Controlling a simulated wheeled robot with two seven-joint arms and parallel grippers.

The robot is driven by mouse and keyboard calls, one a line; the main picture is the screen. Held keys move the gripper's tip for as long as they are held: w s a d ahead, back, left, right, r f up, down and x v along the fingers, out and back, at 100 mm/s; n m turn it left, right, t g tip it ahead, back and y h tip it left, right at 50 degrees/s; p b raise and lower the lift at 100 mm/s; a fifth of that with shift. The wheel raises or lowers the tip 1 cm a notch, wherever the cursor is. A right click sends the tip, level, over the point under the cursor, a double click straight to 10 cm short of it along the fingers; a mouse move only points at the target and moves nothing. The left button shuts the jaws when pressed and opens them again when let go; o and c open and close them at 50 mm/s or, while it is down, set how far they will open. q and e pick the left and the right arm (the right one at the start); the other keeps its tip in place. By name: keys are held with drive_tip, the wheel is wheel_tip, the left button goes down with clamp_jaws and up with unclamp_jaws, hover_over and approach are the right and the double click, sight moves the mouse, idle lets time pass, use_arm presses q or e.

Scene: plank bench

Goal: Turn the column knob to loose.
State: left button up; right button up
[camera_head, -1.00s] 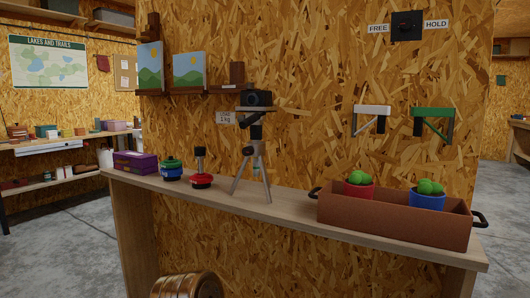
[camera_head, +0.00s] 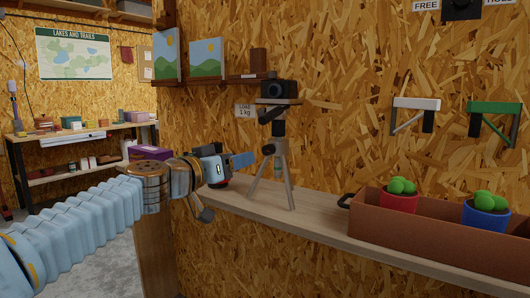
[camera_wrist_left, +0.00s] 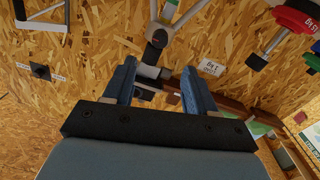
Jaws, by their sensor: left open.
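A tripod (camera_head: 281,160) with a black camera (camera_head: 278,90) on top stands on the plank shelf. Its dark centre column (camera_head: 278,128) rises between grey legs. In the left wrist view the tripod's dark hub (camera_wrist_left: 156,42) shows just beyond the fingers, near the middle. I cannot make out a separate column knob or its setting for sure. My left gripper (camera_head: 248,159) is open, left of the tripod's upper legs in the head view. Its two blue fingers (camera_wrist_left: 158,76) are apart, with nothing clearly held between them. My right gripper is not in view.
A brown planter (camera_head: 400,231) with two potted cacti stands right on the shelf (camera_head: 250,206). A purple box (camera_head: 150,153) is left, partly behind my arm. A "LOAD 1 kg" sign (camera_head: 244,111) and brackets (camera_head: 416,103) are on the wall. Weights (camera_wrist_left: 295,18) show in the wrist view.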

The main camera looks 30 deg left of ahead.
sight(266, 151)
use_arm(q)
drive_tip(key=w, duration=0.3)
drive_tip(key=w+p, duration=0.1)
drive_tip(key=w, duration=0.3)
drive_tip(key=w+d, duration=0.1)
drive_tip(key=w, duration=0.2)
drive_tip(key=shift+w+d+p, duration=0.1)
drive_tip(key=shift+w+p, duration=0.2)
drive_tip(key=shift+w, duration=0.1)
drive_tip(key=shift+c, duration=0.3)
clamp_jaws()
